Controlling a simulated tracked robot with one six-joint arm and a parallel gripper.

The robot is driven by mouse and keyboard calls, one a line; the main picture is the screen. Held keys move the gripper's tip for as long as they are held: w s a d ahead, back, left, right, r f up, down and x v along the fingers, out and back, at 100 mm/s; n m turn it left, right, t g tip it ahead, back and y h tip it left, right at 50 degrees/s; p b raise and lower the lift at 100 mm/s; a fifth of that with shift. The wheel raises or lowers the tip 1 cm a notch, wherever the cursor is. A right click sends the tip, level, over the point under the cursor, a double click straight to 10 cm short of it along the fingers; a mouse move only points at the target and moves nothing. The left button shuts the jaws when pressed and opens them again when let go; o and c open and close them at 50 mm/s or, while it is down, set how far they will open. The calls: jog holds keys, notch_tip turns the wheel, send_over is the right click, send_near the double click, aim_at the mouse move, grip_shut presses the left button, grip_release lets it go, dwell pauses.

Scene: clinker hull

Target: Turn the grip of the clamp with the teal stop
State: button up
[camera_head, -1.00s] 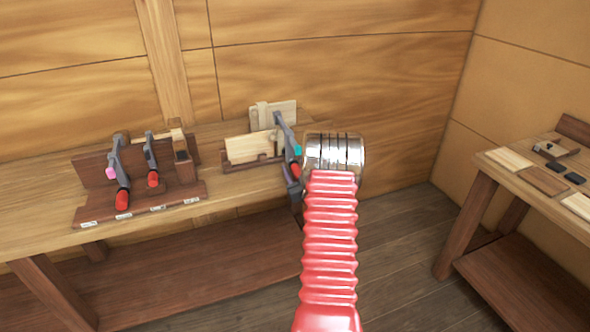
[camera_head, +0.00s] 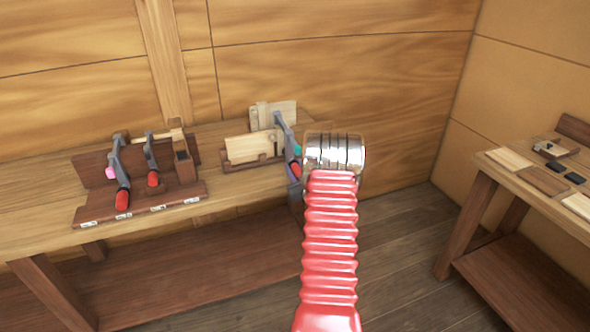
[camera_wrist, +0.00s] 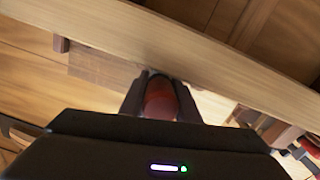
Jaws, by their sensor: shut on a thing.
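The clamp with the teal stop (camera_head: 286,138) stands at the right end of the long bench, by light boards. Its teal stop (camera_head: 297,150) shows just left of my silver wrist. In the wrist view the clamp's red grip (camera_wrist: 160,98) sits between the two dark fingers of my gripper (camera_wrist: 160,100), which is shut on it. In the head view my red arm and silver wrist hide the fingers and most of the grip.
A dark rack (camera_head: 140,205) on the left of the bench holds a clamp with a pink stop (camera_head: 111,172), another red-gripped clamp (camera_head: 151,160) and a mallet (camera_head: 182,150). A second bench (camera_head: 530,190) stands at right. Open floor (camera_head: 400,250) lies between.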

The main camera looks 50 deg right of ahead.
jog(key=m, duration=0.3)
jog(key=shift+t+y, duration=0.3)
jog(key=shift+y, duration=0.1)
jog(key=shift+a+m+y, duration=0.1)
jog(key=shift+m+y, duration=0.2)
jog(key=shift+m, duration=1.3)
jog(key=o, duration=1)
jog(key=shift+o, duration=0.2)
jog(key=v, duration=1.3)
jog(key=shift+s+f, duration=0.2)
jog(key=shift+s, duration=0.15)
jog(key=shift+a, duration=0.1)
